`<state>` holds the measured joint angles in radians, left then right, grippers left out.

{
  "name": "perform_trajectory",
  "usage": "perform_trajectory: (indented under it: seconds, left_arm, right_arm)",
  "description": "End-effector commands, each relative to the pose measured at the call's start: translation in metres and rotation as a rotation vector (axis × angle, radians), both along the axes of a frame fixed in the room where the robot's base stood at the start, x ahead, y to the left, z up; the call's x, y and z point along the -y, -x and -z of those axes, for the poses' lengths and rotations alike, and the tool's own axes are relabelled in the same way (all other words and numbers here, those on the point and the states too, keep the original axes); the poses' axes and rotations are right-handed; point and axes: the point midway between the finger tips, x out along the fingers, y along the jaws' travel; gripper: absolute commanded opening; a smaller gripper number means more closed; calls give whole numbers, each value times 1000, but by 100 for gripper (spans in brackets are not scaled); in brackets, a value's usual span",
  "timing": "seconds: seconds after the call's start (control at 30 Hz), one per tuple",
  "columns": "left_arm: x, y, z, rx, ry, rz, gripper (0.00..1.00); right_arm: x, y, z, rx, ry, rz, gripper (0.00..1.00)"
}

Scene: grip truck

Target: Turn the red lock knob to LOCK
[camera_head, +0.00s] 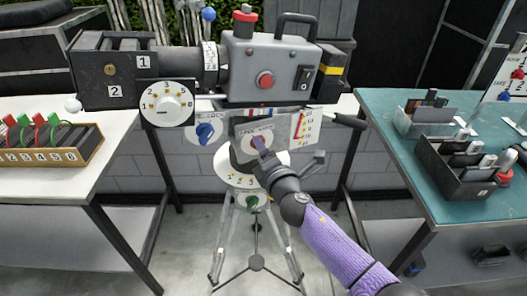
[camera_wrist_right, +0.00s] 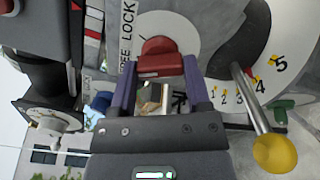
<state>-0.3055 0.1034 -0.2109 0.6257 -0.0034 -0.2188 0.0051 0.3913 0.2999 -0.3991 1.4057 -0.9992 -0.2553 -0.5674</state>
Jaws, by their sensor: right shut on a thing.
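The red lock knob (camera_wrist_right: 160,58) sits on a round white plate beside a strip lettered FREE LOCK (camera_wrist_right: 127,38). It is on the tripod head below the grey film camera (camera_head: 268,65). My right gripper (camera_wrist_right: 161,72) has one purple-grey finger on each side of the knob and is shut on it. In the head view the right gripper (camera_head: 258,143) reaches the white plate from the lower right, and its fingers mostly cover the knob. I cannot tell which word the knob points to. My left gripper does not show.
A blue knob (camera_head: 205,133) is left of the red one. A numbered dial (camera_wrist_right: 258,80) and a yellow-ended lever (camera_wrist_right: 276,153) are close to my gripper. A white table (camera_head: 50,190) stands left, a teal table (camera_head: 400,165) with black trays right. Tripod legs stand below.

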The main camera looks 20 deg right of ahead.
Motion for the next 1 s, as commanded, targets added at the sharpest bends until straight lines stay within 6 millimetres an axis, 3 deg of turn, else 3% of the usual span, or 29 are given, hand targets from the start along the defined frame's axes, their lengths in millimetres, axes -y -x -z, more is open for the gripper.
perform_trajectory:
  seconds: [0.6, 1.0]
  left_arm:
    - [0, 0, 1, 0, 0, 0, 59]
    - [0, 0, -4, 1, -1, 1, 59]
  right_arm:
    - [0, 0, 1, -42, -560, 2, 3]
    - [0, 0, 1, -61, -826, 1, 3]
